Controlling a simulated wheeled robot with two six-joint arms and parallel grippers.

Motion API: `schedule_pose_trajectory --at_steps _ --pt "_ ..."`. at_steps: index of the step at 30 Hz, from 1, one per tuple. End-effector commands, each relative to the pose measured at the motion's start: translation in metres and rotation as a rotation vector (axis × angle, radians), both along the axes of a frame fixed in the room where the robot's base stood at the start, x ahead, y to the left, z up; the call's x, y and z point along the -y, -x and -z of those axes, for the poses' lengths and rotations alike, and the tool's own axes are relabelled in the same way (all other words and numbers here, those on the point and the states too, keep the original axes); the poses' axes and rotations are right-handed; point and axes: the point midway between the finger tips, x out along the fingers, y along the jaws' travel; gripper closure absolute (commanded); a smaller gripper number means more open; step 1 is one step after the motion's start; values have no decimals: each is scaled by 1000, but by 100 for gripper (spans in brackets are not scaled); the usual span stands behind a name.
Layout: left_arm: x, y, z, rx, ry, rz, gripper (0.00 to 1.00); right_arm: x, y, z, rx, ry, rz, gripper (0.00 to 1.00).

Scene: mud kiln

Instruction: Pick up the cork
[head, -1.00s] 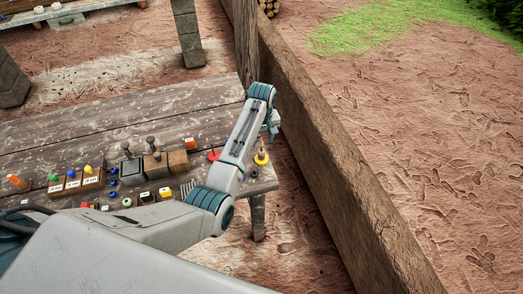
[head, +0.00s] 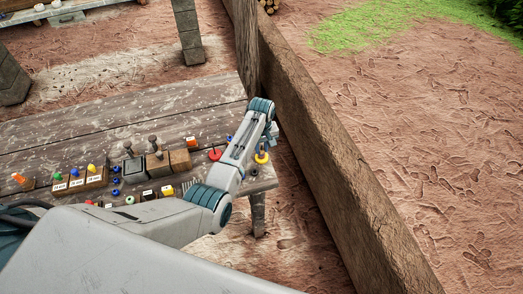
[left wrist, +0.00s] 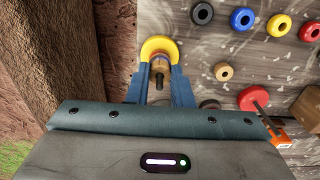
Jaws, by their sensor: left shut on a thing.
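My left gripper (left wrist: 160,72) is in the left wrist view, its two blue fingers closed around a small brown cork (left wrist: 160,63). A dark peg-like piece (left wrist: 160,82) shows just below the cork in the picture, also between the fingers. A yellow ring (left wrist: 160,45) shows just beyond the fingertips; I cannot tell whether it touches the cork. In the head view the gripper (head: 272,133) is at the table's right end, mostly hidden by my arm, and the cork is not visible there. My right gripper is in neither view.
The plank table (head: 90,125) holds a red disc (head: 215,155) with a peg, wooden blocks (head: 180,158) and several small coloured pieces. A tan ring (left wrist: 223,71) and a red disc (left wrist: 253,98) lie near the gripper. A rough wall (head: 340,165) runs close along the right.

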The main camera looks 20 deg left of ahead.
Motion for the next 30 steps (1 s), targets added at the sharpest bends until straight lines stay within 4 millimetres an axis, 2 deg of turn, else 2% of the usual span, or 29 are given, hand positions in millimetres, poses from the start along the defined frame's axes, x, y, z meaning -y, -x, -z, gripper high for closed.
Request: schedule_pose_trajectory --at_steps 9,13,17,24,30 --pt "0 0 0 0 0 0 100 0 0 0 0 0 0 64" --pt "0 -1 -8 3 1 0 100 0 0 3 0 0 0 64" --pt "0 -1 -28 5 0 0 100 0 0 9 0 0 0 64" --pt "0 -1 -76 4 0 1 100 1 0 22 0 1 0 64" --pt "0 -1 -97 1 0 1 100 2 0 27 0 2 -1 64"
